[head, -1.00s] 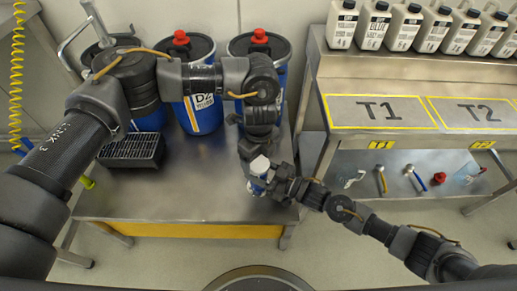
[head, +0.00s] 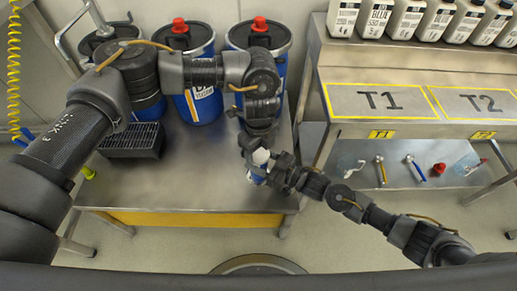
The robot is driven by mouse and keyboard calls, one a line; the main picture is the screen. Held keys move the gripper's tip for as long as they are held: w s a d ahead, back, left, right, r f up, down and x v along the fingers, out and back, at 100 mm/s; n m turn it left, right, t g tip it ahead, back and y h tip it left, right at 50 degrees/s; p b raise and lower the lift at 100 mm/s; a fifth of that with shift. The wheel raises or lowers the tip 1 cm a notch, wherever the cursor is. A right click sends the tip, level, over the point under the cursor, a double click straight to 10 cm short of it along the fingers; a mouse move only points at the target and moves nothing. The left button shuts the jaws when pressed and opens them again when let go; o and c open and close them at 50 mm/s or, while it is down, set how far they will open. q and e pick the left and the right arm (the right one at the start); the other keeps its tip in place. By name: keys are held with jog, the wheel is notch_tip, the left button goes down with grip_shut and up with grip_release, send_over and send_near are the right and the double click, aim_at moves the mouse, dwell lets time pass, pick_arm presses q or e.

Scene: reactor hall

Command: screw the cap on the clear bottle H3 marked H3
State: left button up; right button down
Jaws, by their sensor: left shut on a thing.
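A small bottle (head: 256,179) with blue on its side shows at the front right of the steel table. Its mark is too small to read. A white cap-like piece (head: 261,157) is at its top, and I cannot tell whether it is seated. My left gripper (head: 256,154) comes down from above and is shut on the white piece. My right gripper (head: 270,172) reaches in from the right against the bottle's side. Its fingertips are partly hidden, so I cannot tell whether they are shut on the bottle.
Blue drums with red caps (head: 197,80) stand behind on the steel table (head: 190,180), with a black grated box (head: 132,140) at left. At right a bench (head: 400,75) carries T1 and T2 areas and several jugs (head: 408,18). Tools lie on its lower shelf.

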aim_at(267, 158)
pick_arm(q)
jog(key=o, duration=1.2)
jog(key=shift+c, duration=0.2)
jog(key=shift+r, duration=0.15)
notch_tip(267, 158, up, 12)
pick_arm(e)
jog(key=shift+r, duration=0.25)
pick_arm(q)
jog(key=shift+r+p, duration=1.45)
jog(key=shift+p, duration=0.15)
pick_arm(e)
jog(key=shift+r, duration=1.35)
